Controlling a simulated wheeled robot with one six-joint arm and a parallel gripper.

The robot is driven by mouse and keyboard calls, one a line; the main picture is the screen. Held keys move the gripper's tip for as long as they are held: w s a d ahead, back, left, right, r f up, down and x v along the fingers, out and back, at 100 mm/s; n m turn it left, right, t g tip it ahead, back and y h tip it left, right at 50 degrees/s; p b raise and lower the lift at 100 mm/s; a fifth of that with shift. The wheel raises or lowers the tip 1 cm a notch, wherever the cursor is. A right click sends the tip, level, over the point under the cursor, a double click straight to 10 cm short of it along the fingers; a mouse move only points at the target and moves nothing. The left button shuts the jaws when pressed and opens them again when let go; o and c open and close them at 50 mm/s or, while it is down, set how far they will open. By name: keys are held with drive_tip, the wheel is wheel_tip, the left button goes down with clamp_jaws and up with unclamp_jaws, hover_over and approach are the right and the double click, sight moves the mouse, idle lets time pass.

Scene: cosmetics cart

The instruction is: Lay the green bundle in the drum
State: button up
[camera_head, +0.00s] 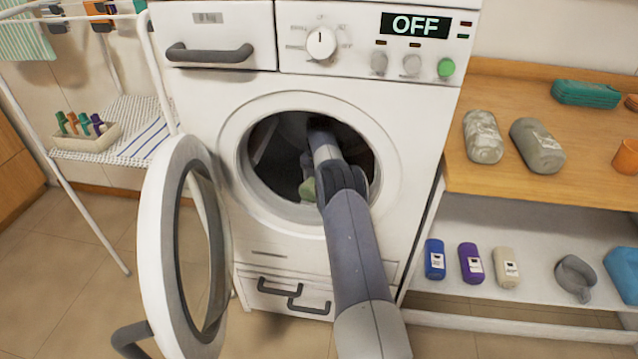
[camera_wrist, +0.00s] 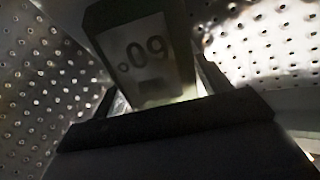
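The green bundle (camera_head: 308,189) shows as a small green patch low in the drum opening, beside my arm, which hides part of it. In the wrist view a dark, shaded bundle (camera_wrist: 145,55) with an upside-down "60°" label lies close in front of my gripper (camera_wrist: 160,95), between its fingers. Thin lighter strips show beside it, so I cannot tell whether the fingers press on it. My gripper is inside the drum (camera_head: 275,150), mostly hidden in the head view. The perforated drum wall (camera_wrist: 40,90) is close on both sides.
The washer door (camera_head: 155,240) stands open to the left. The display (camera_head: 415,25) reads OFF. Two grey bundles (camera_head: 483,137) (camera_head: 538,146) and a green case (camera_head: 585,93) lie on the wooden top at right. Bottles stand on the shelf below. A drying rack (camera_head: 75,190) is at left.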

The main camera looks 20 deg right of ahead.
drive_tip(key=o, duration=0.3)
drive_tip(key=shift+r, duration=0.1)
wheel_tip(320, 180, up, 8)
drive_tip(key=shift+f+p, duration=0.15)
drive_tip(key=shift+p, duration=0.45)
